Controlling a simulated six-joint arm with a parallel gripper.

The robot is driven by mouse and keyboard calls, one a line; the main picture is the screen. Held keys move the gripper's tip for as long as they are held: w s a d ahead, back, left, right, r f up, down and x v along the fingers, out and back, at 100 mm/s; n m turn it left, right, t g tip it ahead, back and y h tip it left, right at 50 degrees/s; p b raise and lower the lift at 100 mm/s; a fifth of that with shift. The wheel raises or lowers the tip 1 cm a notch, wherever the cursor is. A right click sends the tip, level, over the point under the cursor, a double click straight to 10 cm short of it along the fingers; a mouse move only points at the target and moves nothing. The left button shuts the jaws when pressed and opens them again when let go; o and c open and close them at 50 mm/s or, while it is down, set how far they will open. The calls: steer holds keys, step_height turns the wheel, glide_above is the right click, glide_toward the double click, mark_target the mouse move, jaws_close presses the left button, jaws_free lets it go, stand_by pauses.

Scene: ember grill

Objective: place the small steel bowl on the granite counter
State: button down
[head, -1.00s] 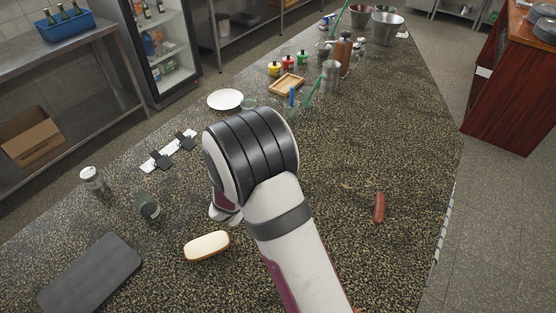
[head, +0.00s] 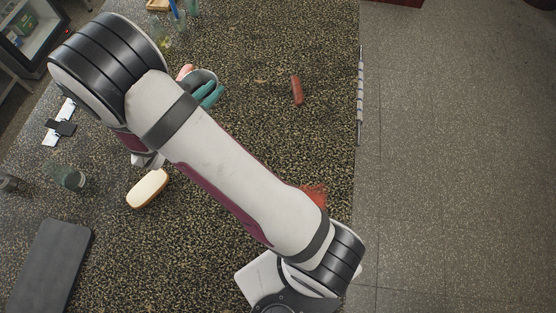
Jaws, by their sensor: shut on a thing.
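The small steel bowl (head: 205,75) shows only in part, as a grey rounded rim just past my forearm. My gripper (head: 209,95) shows as teal fingers against the bowl's near side, and it is shut on the bowl. The rest of the gripper is hidden behind my arm. A pinkish thing (head: 185,72) shows at the bowl's left; I cannot tell whether it is inside. The speckled granite counter (head: 245,130) lies beneath. I cannot tell how high the bowl is above it.
A sausage (head: 297,90) lies right of the bowl. A red-orange piece (head: 316,194) is partly under my arm's outline. A bun-like loaf (head: 148,188), a dark jar (head: 71,177) and a dark slab (head: 48,265) are at left. Counter between bowl and sausage is clear.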

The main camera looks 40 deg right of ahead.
steer(key=s+d+f+m+g+h, duration=0.1)
steer(key=s+d+m+g, duration=0.2)
steer(key=s, duration=0.4)
steer(key=s+d+m+g+h, duration=0.1)
steer(key=s+m+g, duration=0.35)
steer(key=s, duration=0.25)
steer(key=shift+g, duration=0.25)
steer(key=f, duration=0.5)
steer(key=s+f, duration=0.1)
steer(key=f, duration=0.2)
steer(key=shift+d, duration=0.1)
steer(key=shift+f, duration=0.1)
steer(key=c, duration=0.8)
jaws_free()
steer(key=shift+c, duration=0.2)
